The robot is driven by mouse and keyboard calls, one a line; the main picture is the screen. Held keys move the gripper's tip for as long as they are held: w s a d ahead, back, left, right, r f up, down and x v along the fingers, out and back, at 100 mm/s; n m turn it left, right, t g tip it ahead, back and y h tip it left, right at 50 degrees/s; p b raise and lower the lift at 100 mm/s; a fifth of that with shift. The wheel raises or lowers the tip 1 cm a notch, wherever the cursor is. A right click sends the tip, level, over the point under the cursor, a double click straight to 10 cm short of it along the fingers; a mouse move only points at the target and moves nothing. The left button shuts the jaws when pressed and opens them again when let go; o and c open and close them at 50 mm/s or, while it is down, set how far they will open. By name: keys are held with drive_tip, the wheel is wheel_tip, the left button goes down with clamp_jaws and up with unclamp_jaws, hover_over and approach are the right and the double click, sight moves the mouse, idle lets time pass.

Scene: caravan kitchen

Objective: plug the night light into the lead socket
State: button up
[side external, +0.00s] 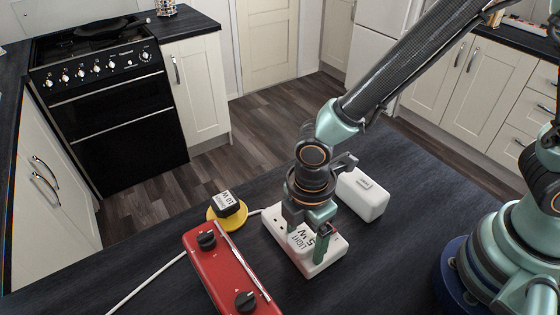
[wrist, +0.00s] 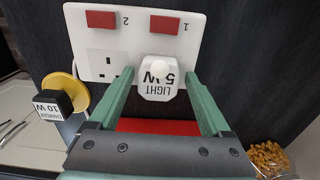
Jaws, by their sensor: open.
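The night light (wrist: 158,86), a white block marked LIGHT 5 W, sits over the outlet under switch 1 of the white lead socket (wrist: 85,25). It covers that outlet's holes, its pins do not show, and I cannot tell whether it is fully seated. The outlet under switch 2 is empty. My gripper (wrist: 157,78) is open, with a green finger on each side of the night light. In the side external view my gripper (side external: 308,238) is low over the lead socket (side external: 275,222), partly hiding the night light (side external: 301,240).
A red box with two black knobs (side external: 222,262) lies left of the lead socket. A black 10 W charger (side external: 226,203) stands on a yellow disc (side external: 238,219). A white box (side external: 362,194) is close on the right. A jar (wrist: 268,158) shows at the wrist view's lower right.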

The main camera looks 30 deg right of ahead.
wheel_tip(320, 180, up, 12)
idle(0.4)
drive_tip(key=shift+w, duration=0.1)
drive_tip(key=w+d+r+m+t, duration=0.2)
drive_tip(key=d+r+m, duration=0.2)
drive_tip(key=d+m, duration=0.5)
drive_tip(key=w+d+r+m+t, duration=0.1)
drive_tip(key=d+r+m+t, duration=0.2)
drive_tip(key=d+m, duration=0.6)
drive_tip(key=d+r, duration=0.2)
drive_tip(key=d, duration=0.2)
drive_tip(key=shift+w+d+t, duration=0.3)
drive_tip(key=shift+w, duration=0.05)
